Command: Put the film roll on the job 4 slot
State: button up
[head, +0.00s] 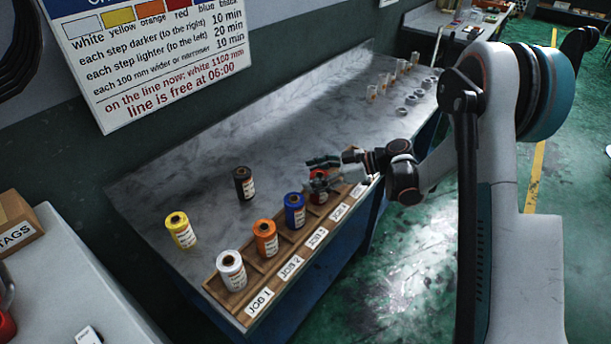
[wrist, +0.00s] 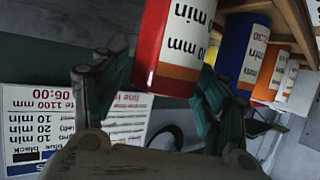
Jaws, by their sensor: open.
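The red film roll (head: 318,191) stands upright at the job 4 slot of the wooden rack (head: 256,281), behind the job 4 label (head: 339,212). My gripper (head: 322,172) is at the roll's upper part and partly hides it. In the upside-down wrist view, the red roll (wrist: 175,45) is between my two spread fingers, and its base is cut off by the frame edge. I cannot tell whether a finger touches it. White (head: 231,271), orange (head: 265,238) and blue (head: 294,211) rolls stand in the job 1, 2 and 3 slots.
A black roll (head: 244,183) and a yellow roll (head: 180,230) stand on the grey bench (head: 215,200) behind the rack. Several small cups (head: 372,92) are at the bench's far end. A notice board (head: 150,55) hangs on the wall. The middle of the bench is clear.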

jog(key=p+v, duration=0.2)
jog(key=v, duration=0.7)
jog(key=s+r+m+t+h, duration=0.2)
jog(key=s+r+m+h, duration=0.4)
jog(key=s+r+m, duration=0.45)
jog(key=s+d+r+m+t+h, duration=0.1)
jog(key=s+d+m+h, duration=0.1)
jog(key=s, duration=0.4)
jog(key=s+d+r+m+t+h, duration=0.1)
jog(key=s+d+r+m+h, duration=0.1)
jog(key=s, duration=0.4)
jog(key=s+d+r+m+t+h, duration=0.1)
jog(key=s+d+r+m+h, duration=0.1)
jog(key=s, duration=0.5)
jog(key=d+h, duration=0.1)
jog(key=d, duration=0.1)
jog(key=shift+d, duration=0.25)
jog(key=shift+a, duration=0.1)
